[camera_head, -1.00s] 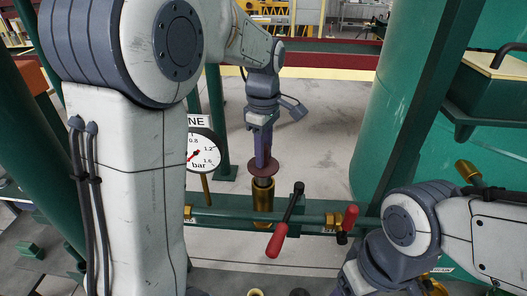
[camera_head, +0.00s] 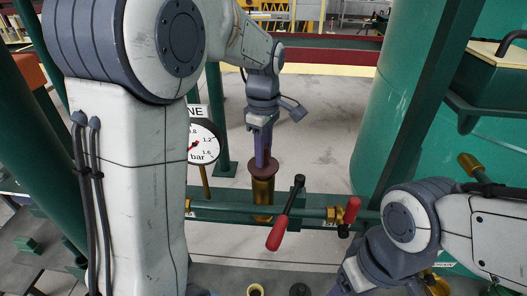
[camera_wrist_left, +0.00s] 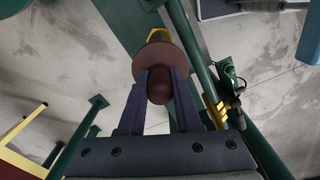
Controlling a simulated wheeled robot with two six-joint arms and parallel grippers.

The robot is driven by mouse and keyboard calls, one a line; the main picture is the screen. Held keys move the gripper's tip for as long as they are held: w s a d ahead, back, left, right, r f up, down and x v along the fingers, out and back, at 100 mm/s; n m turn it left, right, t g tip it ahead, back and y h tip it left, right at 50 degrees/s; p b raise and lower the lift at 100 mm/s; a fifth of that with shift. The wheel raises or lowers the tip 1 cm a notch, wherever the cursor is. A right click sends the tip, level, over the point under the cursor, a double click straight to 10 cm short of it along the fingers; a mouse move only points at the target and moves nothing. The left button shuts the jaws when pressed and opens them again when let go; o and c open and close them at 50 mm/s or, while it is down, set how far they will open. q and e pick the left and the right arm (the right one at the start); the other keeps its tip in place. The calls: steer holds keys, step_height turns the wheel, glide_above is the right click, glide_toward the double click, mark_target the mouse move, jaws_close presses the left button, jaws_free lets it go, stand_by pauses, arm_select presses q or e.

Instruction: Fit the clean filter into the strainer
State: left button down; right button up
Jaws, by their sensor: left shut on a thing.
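The clean filter shows as a brown round flange (camera_head: 264,168) with a knob; its lower part is hidden inside the brass strainer (camera_head: 262,197). The flange is at the strainer's mouth; I cannot tell whether it touches the rim. My left gripper (camera_head: 264,157) points down from above and is shut on the knob. In the left wrist view, the two fingers (camera_wrist_left: 159,87) stand on either side of the brown knob, with the flange (camera_wrist_left: 149,66) beyond them and a bit of yellow brass (camera_wrist_left: 158,36) behind it. My right gripper is out of view; only its arm shows at lower right.
A green pipe (camera_head: 225,215) runs across at the strainer. Red-handled levers (camera_head: 279,230) (camera_head: 349,214) stand just to its right. A pressure gauge (camera_head: 203,142) is at left. A large green tank (camera_head: 395,110) fills the right. A brass ring (camera_head: 256,290) shows at the bottom edge.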

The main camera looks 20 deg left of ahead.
arm_select(q)
steer(key=shift+f+b, duration=0.7)
steer(key=shift+f, duration=0.5)
steer(key=c, duration=0.5)
jaws_free()
step_height(320, 180, up, 10)
steer(key=shift+r+b, duration=0.2)
steer(key=shift+b, duration=0.4)
